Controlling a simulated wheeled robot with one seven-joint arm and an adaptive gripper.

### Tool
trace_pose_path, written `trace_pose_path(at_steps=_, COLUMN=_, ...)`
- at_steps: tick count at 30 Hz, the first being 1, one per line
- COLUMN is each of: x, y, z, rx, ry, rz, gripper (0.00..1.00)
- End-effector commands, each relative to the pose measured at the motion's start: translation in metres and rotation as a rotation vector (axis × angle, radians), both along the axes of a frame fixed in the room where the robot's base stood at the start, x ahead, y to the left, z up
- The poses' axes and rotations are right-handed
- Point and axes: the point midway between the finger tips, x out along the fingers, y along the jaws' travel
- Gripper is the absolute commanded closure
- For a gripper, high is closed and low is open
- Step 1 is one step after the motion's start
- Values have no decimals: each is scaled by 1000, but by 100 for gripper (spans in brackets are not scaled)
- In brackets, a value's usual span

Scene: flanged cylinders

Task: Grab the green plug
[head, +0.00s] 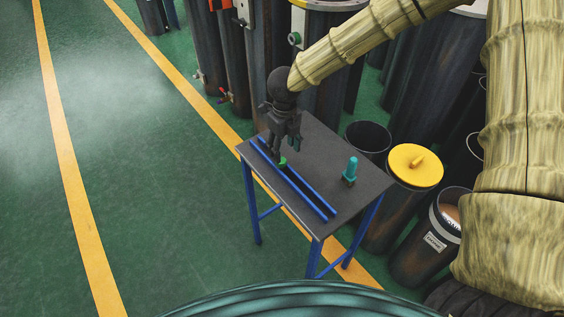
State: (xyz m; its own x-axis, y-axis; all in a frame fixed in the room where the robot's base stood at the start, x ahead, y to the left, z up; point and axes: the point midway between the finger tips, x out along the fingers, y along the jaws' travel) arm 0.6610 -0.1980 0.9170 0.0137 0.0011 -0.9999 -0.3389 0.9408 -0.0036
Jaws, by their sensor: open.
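A bright green piece (283,161), which looks like the green plug, sits on the table at the blue rails. Only a small part of it shows; my gripper hides the rest. My gripper (285,150) is dark and points down over the table, open, with its fingers right at the green piece. I cannot tell whether they touch it. A teal, bolt-like piece (350,170) stands upright on the table to the right, apart from my gripper.
The small dark table (335,205) has blue legs and two parallel blue rails (305,190) along its left side. Dark cylinders stand close behind and to the right, one with a yellow lid (415,166). The green floor (160,210) at left is clear.

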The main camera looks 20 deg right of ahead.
Motion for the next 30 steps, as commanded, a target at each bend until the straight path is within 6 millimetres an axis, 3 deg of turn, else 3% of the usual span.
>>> trace_pose_path(at_steps=13, x=3, y=6, z=-49, rx=-1, ry=6, rz=3, gripper=46)
trace_pose_path(at_steps=23, x=4, y=6, z=-56, rx=-1, ry=6, rz=3, gripper=46)
trace_pose_path(at_steps=30, x=4, y=6, z=-56, rx=-1, ry=6, rz=3, gripper=86)
